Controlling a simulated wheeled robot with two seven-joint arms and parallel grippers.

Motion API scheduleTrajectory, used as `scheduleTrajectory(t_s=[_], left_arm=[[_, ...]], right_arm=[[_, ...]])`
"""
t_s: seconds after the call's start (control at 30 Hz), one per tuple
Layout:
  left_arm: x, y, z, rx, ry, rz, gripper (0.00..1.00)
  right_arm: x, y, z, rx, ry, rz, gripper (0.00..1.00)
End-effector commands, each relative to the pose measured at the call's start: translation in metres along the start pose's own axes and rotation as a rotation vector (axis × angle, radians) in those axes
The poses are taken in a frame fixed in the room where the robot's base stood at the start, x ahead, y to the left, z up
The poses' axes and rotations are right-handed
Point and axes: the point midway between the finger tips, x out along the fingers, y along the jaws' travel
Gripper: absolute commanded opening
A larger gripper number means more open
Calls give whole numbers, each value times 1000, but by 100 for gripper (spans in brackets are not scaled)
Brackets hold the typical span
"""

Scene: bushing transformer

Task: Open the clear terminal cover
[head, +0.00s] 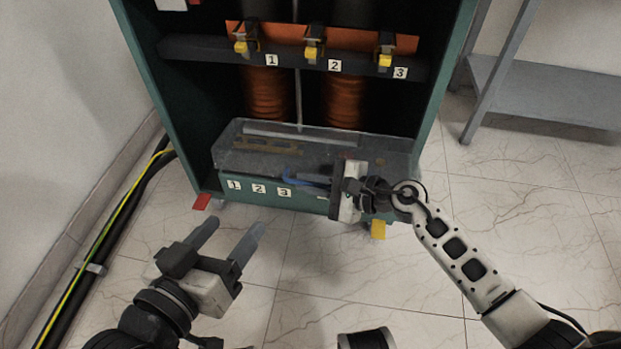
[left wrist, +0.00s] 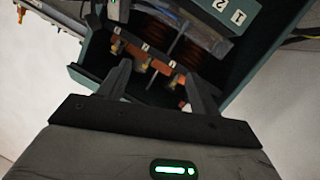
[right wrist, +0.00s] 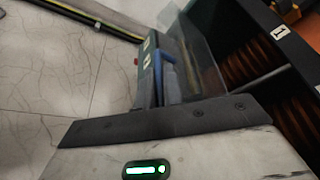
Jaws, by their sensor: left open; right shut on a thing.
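The clear terminal cover (head: 340,143) is a see-through box along the bottom front of the green transformer cabinet. In the head view it lies over the terminal tray; I cannot tell whether it is lifted at all. It also shows edge-on in the right wrist view (right wrist: 205,50). My right gripper (head: 322,183) is at the cover's front edge, shut on a blue handle (right wrist: 165,65); its fingers partly hide the handle. My left gripper (head: 232,230) is open and empty, in front of the cabinet's lower left and apart from it.
The green cabinet (head: 433,120) has orange coils (head: 266,92) and a dark bar with yellow-tipped clamps above the cover. Cables (head: 100,240) run along the left wall. A grey metal shelf (head: 545,95) stands at the right. The tiled floor in front is clear.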

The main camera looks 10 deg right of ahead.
Motion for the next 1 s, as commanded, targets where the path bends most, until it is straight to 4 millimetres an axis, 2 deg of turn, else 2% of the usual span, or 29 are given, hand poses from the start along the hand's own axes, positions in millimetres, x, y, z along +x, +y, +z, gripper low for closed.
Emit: scheduleTrajectory(t_s=[0.03, 0.13, 0.4, 0.7, 1.0], left_arm=[[-4, 0, -6, 32, -26, -18, 64], [-8, -4, -2, 93, -70, -50, 64], [-4, -19, 17, 79, -201, -97, 64], [-4, -23, 25, 74, -240, -108, 64], [-4, -23, 26, 74, -245, -109, 64]], right_arm=[[-5, -12, 10, 31, 1, 18, 0], [-8, -22, 16, 102, 1, 47, 0], [-13, -46, 27, 273, 0, 114, 0], [-15, -61, 32, 288, -1, 118, 0], [-15, -64, 33, 286, -1, 117, 0]])
